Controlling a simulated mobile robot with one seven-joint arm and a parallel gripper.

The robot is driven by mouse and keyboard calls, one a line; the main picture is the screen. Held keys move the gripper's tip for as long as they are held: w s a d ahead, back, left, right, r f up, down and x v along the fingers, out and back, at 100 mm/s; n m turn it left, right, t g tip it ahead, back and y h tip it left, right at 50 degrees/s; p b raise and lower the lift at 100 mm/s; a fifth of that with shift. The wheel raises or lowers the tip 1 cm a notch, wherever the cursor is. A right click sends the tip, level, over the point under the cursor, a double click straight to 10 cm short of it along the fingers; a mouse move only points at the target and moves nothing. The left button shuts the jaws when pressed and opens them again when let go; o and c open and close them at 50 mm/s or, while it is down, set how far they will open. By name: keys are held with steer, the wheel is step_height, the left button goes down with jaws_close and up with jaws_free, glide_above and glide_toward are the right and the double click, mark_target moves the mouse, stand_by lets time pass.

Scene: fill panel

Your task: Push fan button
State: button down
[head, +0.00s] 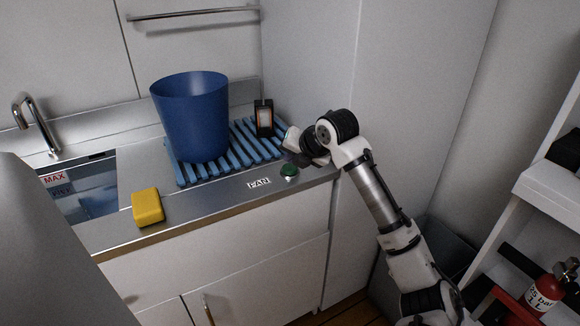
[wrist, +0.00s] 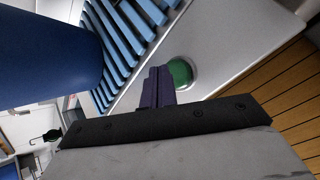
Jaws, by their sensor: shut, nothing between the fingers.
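The fan button is a round green button (head: 289,170) in a pale ring on the steel counter's front edge, just right of a label reading FAN (head: 258,183). In the wrist view the green button (wrist: 180,73) shows just beyond and to the right of the fingertips. My gripper (head: 292,157) is close above the button in the head view, its fingers mostly hidden by the wrist and blur. In the wrist view my gripper's dark fingers (wrist: 158,78) are together with nothing between them. I cannot tell whether they touch the button.
A blue bucket (head: 193,118) stands on a blue slatted rack (head: 222,165) behind the label. A yellow sponge (head: 147,207) lies near the sink (head: 88,190). White shelving (head: 545,190) is at right.

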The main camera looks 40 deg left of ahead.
mark_target(292, 170)
steer(key=shift+f, duration=0.15)
stand_by(0.3)
steer(key=shift+f, duration=0.35)
steer(key=shift+f+b, duration=0.35)
steer(key=shift+b, duration=0.15)
steer(key=shift+r, duration=0.1)
stand_by(0.3)
steer(key=shift+r+p, duration=0.6)
steer(key=shift+r, duration=0.15)
steer(key=shift+r+p, duration=2.2)
steer(key=shift+r, duration=0.8)
